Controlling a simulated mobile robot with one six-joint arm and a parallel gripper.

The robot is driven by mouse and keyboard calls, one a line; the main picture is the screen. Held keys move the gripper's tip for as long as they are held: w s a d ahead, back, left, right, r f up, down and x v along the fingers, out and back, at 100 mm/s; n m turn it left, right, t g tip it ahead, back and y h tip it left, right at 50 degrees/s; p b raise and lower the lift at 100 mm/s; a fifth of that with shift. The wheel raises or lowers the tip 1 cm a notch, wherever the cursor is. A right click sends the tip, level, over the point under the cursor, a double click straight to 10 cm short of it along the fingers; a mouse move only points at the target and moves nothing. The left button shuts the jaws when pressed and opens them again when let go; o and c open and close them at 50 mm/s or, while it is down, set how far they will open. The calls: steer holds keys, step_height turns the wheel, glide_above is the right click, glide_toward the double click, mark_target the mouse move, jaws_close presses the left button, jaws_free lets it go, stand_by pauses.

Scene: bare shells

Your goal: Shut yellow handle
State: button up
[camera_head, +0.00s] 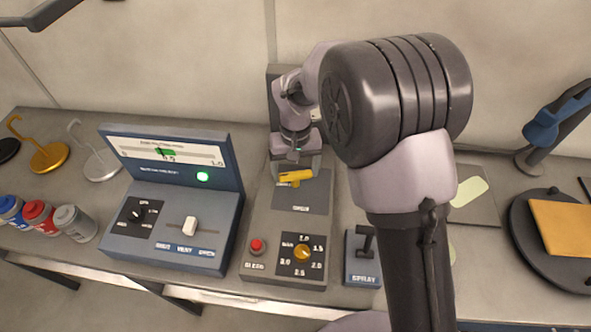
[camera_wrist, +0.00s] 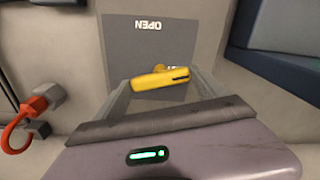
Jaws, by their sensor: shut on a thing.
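Left stands a blue console (camera_head: 170,215) with a slider and green light. In front of the handle are a red button (camera_head: 257,246) and an orange dial (camera_head: 302,252). Right of these is a SPRAY lever (camera_head: 365,245). My arm covers the bench right of the handle.

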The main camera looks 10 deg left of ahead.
mark_target(296, 174)
steer(key=shift+m, duration=1.5)
steer(key=shift+r+m, duration=0.1)
steer(key=shift+m, duration=0.2)
steer(key=o, duration=1.3)
step_height(296, 174, up, 17)
steer(key=p, duration=0.4)
steer(key=shift+r+p, duration=0.2)
steer(key=shift+p, duration=0.1)
